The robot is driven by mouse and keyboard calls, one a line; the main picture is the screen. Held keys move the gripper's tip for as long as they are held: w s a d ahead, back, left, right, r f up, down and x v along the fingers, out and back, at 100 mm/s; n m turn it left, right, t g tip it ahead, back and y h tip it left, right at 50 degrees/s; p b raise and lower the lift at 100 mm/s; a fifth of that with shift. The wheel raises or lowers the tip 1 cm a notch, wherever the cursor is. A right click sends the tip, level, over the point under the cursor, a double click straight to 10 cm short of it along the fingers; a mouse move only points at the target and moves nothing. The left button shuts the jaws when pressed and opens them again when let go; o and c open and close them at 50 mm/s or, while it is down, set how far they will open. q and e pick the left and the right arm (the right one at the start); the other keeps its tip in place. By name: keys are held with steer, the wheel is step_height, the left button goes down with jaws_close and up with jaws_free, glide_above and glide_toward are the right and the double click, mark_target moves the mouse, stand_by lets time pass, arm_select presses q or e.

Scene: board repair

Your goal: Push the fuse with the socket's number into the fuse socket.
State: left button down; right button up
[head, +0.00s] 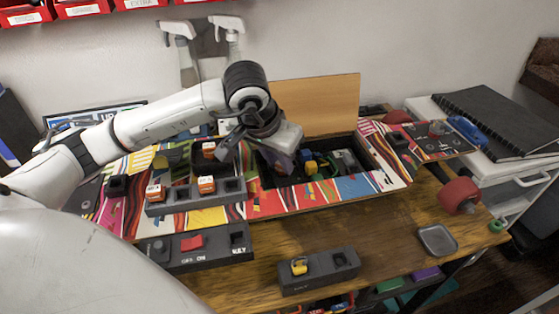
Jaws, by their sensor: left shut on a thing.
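My left gripper (281,154) points down over the open compartment (266,181) in the striped board (290,202). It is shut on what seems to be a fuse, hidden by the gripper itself. The fuse socket is not clear to see; the gripper and arm block part of the compartment. A dark rack (180,207) in front holds two orange and white fuses, one at the left (155,193) and one nearer the middle (207,185); its right slot is empty. Another orange and white block (208,149) stands behind. Numbers are too small to read. My right gripper is not in view.
Yellow and blue parts (316,166) sit in the compartment; its wooden lid (318,103) stands open behind. A switch box (210,247) and a key box (319,270) lie in front. A small grey tray (437,240) lies right. Bare wood shows between them.

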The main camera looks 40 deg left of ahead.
arm_select(q)
steer(key=shift+f+b, duration=0.5)
stand_by(0.7)
steer(key=c, duration=1.2)
jaws_free()
steer(key=shift+r, duration=0.25)
steer(key=shift+r+p, duration=0.8)
steer(key=shift+r, duration=0.5)
steer(key=shift+r+p, duration=1.8)
steer(key=shift+r, duration=1.25)
